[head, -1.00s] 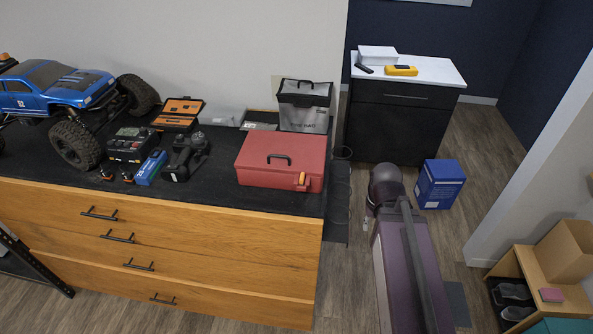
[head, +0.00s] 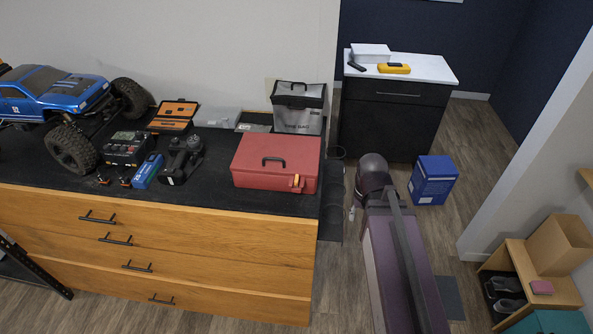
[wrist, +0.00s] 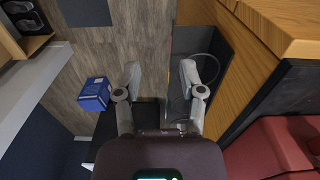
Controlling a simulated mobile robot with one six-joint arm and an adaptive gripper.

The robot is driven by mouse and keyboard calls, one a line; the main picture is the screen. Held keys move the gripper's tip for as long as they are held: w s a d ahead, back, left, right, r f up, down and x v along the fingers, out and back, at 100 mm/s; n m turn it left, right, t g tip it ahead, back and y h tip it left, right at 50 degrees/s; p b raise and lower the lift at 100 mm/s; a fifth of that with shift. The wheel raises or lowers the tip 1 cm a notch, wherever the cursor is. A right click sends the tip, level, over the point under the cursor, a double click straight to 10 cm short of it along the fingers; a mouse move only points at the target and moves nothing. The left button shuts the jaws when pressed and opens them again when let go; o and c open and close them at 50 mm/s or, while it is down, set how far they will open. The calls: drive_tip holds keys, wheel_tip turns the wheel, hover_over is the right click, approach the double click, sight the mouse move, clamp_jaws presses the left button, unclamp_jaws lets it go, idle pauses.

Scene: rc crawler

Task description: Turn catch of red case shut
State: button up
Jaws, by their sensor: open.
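The red case (head: 262,175) lies closed on the black top of the wooden drawer unit, with a black handle on its lid. Its orange catch (head: 297,183) is on the front face near the right corner; it looks upright, but is too small to tell its exact turn. Part of the red case (wrist: 262,150) shows at the lower right of the wrist view, where I cannot make out the catch. My gripper (wrist: 160,78) is open and empty, its two fingers apart, over the floor beside the drawer unit. In the head view only my arm shows clearly.
A grey bag (head: 298,108) stands behind the case. A black battery charger (head: 128,148), a blue pack (head: 148,170) and a blue crawler (head: 70,95) are to its left. A blue box (head: 433,180) stands on the floor. The counter in front of the case is clear.

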wheel_tip(320, 180, up, 22)
drive_tip(key=p, duration=2.1)
hover_over(296, 178)
drive_tip(key=d, duration=0.1)
drive_tip(key=shift+a+r+m+p, duration=0.3)
drive_tip(key=shift+a+r+m, duration=0.1)
drive_tip(key=shift+a+r, duration=0.05)
drive_tip(key=shift+f, duration=0.2)
wheel_tip(296, 178, down, 13)
drive_tip(key=b, duration=1.3)
drive_tip(key=shift+f+b, duration=0.15)
drive_tip(key=shift+b, duration=0.2)
clamp_jaws()
